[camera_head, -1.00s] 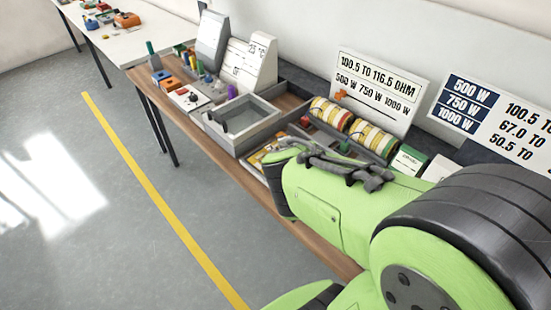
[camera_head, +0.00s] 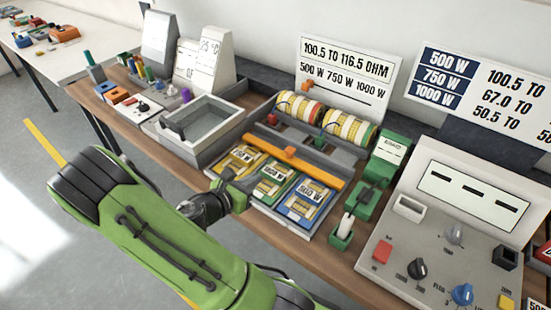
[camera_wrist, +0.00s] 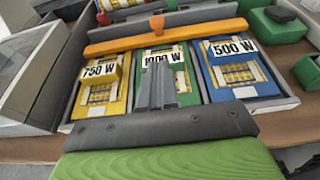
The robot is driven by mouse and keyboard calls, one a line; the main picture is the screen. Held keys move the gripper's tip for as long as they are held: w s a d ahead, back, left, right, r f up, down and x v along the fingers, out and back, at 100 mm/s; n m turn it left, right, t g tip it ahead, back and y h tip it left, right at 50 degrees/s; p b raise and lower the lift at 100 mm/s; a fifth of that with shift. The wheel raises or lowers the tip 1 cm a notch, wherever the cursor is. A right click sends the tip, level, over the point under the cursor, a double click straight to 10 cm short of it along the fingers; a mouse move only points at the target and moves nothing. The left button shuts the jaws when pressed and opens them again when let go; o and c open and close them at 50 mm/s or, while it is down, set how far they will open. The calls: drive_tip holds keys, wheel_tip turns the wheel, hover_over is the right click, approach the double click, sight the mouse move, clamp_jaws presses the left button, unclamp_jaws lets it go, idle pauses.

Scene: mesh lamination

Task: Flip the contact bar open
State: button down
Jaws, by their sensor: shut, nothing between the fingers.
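The contact bar looks to be the orange bar (camera_head: 318,168) with a raised orange knob in its middle. It lies across the grey fixture, behind three panels: yellow (camera_head: 237,161), green (camera_head: 273,181) and blue (camera_head: 309,202). In the wrist view the orange bar (camera_wrist: 205,31) crosses the top, its knob near the centre. My gripper (camera_head: 230,176) is shut and empty, at the front left of the fixture, short of the bar. In the wrist view my gripper's fingertips (camera_wrist: 158,68) lie over the green panel, below the knob. Whether they touch the panel cannot be told.
Two striped coils (camera_head: 347,129) stand behind the bar, before an upright sign (camera_head: 345,72). A grey open tray (camera_head: 205,122) is to the left. Green blocks (camera_head: 362,200) and a control panel (camera_head: 440,235) stand to the right.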

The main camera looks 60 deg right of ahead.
drive_tip(key=shift+d, duration=0.1)
drive_tip(key=b, duration=0.2)
approach(288, 154)
drive_tip(key=x, duration=0.5)
drive_tip(key=shift+d+f, duration=0.1)
drive_tip(key=shift+f, duration=0.25)
drive_tip(key=shift+s+d, duration=0.1)
drive_tip(key=shift+d, duration=0.5)
drive_tip(key=shift+r, duration=0.15)
